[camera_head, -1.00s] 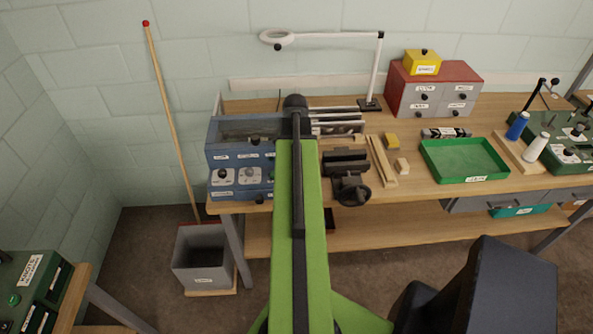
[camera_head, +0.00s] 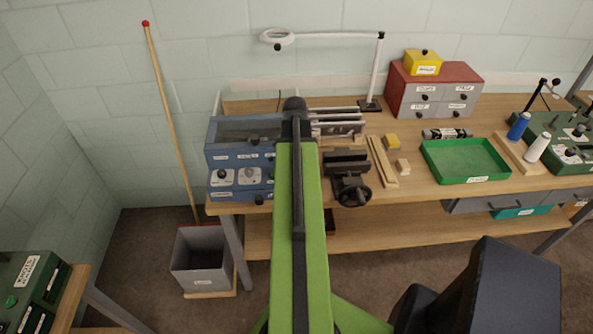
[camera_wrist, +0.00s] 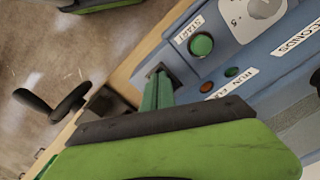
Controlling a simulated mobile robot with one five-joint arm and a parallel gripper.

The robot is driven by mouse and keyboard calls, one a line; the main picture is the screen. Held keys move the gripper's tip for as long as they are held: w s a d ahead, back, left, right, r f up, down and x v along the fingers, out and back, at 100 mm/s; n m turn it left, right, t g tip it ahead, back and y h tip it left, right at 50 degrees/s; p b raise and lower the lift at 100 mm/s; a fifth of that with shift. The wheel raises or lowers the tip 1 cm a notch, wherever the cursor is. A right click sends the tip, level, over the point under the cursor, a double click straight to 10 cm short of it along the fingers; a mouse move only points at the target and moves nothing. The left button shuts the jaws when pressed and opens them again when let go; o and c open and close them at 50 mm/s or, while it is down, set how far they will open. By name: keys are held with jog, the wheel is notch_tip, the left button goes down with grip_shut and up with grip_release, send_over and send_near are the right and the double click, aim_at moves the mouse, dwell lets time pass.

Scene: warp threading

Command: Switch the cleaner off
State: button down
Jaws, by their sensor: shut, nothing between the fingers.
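The cleaner (camera_head: 222,133) is a blue box with a dark window on top, at the left end of the bench. Its front panel, partly behind my green arm, carries pale dial plates. In the wrist view the cleaner (camera_wrist: 283,75) shows a round green button (camera_wrist: 201,44) marked START, a grey knob (camera_wrist: 264,8), and small orange (camera_wrist: 207,87) and green (camera_wrist: 232,72) lights. My gripper (camera_wrist: 158,74) is shut and empty, its tip a little left of and below the START button in the picture, apart from it. The head view hides the gripper behind my arm.
A black vise (camera_head: 348,175) stands just right of my arm. Wooden strips (camera_head: 382,161), a green tray (camera_head: 466,161) and a red drawer cabinet (camera_head: 397,88) lie farther right. A grey bin (camera_head: 201,261) and a leaning red-tipped pole (camera_head: 172,115) are at the left.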

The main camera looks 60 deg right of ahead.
notch_tip(320, 180, up, 7)
jog(key=p, duration=0.6)
jog(key=shift+p, duration=0.3)
jog(key=shift+f, duration=0.1)
jog(key=w+a+n, duration=0.1)
jog(key=w+a, duration=0.2)
jog(key=w+a+f+b, duration=0.1)
jog(key=w+a, duration=0.1)
jog(key=w, duration=0.2)
jog(key=w+a+f+n+b, duration=0.1)
jog(key=w+a, duration=0.2)
jog(key=shift+w+a+f+n, duration=0.1)
jog(key=shift+w+a+n, duration=0.1)
jog(key=shift+a+n, duration=0.15)
jog(key=w+a+f+n+b, duration=0.25)
jog(key=w+a, duration=0.55)
jog(key=a, duration=0.4)
jog(key=w+a+f+n+b, duration=0.1)
jog(key=a+n, duration=0.4)
jog(key=a, duration=0.9)
jog(key=w+a+f+n+b, duration=0.1)
jog(key=a+n, duration=0.5)
jog(key=a, duration=0.9)
jog(key=shift+w+f+n+b, duration=0.3)
jog(key=shift+w+b, duration=0.15)
jog(key=shift+w, duration=0.15)
jog(key=shift+s+d, duration=0.1)
jog(key=shift+d, duration=0.05)
